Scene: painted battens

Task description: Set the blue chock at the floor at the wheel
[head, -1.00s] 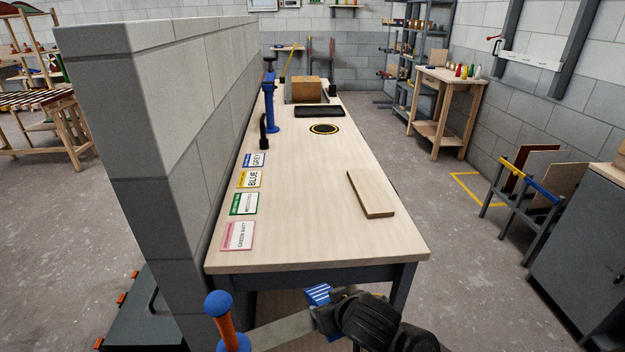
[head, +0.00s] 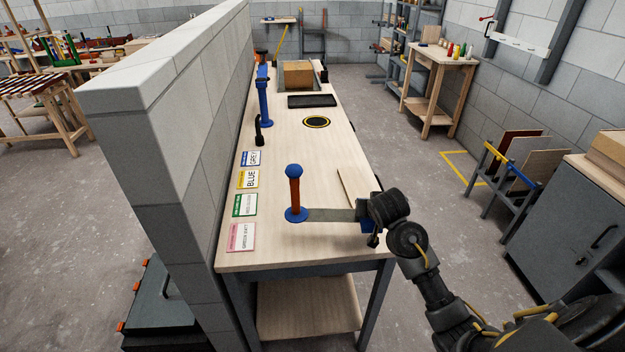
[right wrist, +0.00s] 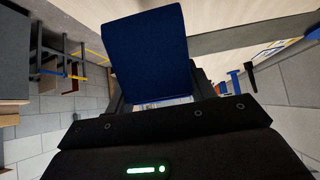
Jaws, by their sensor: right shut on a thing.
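My right gripper (head: 364,211) is shut on a blue block, which I take for the blue chock (right wrist: 148,52). In the right wrist view the block fills the space in front of the jaws. A flat grey bar (head: 332,215) runs left from the gripper to an upright orange handle (head: 295,192) with blue ends. I cannot tell how the bar joins the block. All of this appears over the near end of the workbench. My left gripper and the wheel are not in view.
The pale workbench (head: 300,150) carries label cards (head: 247,180), a brown board (head: 354,186) and a blue post (head: 264,100). A block wall (head: 180,130) stands along its left side. A grey cabinet (head: 565,240) stands right. The floor between bench and cabinet looks clear.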

